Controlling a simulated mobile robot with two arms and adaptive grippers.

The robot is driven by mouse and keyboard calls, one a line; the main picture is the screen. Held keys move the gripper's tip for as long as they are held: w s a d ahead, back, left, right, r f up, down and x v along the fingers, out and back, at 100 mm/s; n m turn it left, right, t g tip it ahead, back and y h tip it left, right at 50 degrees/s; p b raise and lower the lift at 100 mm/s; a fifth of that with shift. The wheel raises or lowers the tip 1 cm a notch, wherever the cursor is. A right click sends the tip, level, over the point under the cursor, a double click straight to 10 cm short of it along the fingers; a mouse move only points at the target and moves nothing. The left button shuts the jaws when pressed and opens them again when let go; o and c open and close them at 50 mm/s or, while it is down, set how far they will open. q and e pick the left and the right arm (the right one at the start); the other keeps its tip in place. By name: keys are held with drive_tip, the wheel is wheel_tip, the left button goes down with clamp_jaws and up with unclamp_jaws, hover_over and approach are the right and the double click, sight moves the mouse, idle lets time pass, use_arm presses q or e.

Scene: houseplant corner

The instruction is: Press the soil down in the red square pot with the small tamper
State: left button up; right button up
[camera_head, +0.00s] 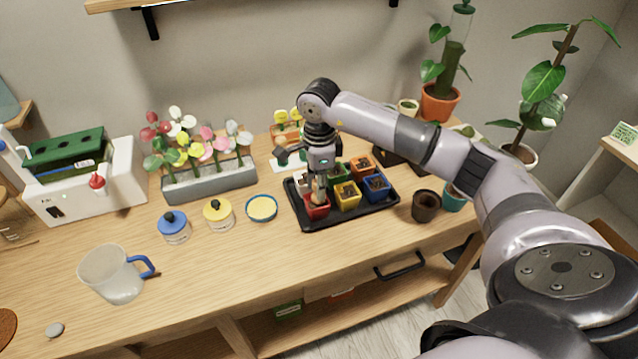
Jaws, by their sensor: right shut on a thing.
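The red square pot (317,212) stands at the front left of the black tray (345,220), among several other small square pots. My right gripper (319,183) points down over the red pot. It is shut on the small tamper (318,196), whose pale lower part shows just below the fingers at the pot's opening. Whether the tamper touches the soil I cannot tell, as the gripper and tamper hide most of the pot's inside. My left gripper is not in view.
In the tray, a yellow pot (347,200), a blue pot (376,187) and an orange pot (361,166) stand close by. A brown round pot (425,206) is right of the tray. A shallow blue dish (262,208) is to its left.

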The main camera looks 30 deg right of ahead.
drive_tip(key=shift+s+f+b, duration=0.1)
drive_tip(key=shift+f+b, duration=0.45)
drive_tip(key=shift+f, duration=0.05)
idle(1.6)
drive_tip(key=shift+r, duration=0.1)
drive_tip(key=shift+r+p, duration=1.95)
drive_tip(key=shift+r, duration=1.55)
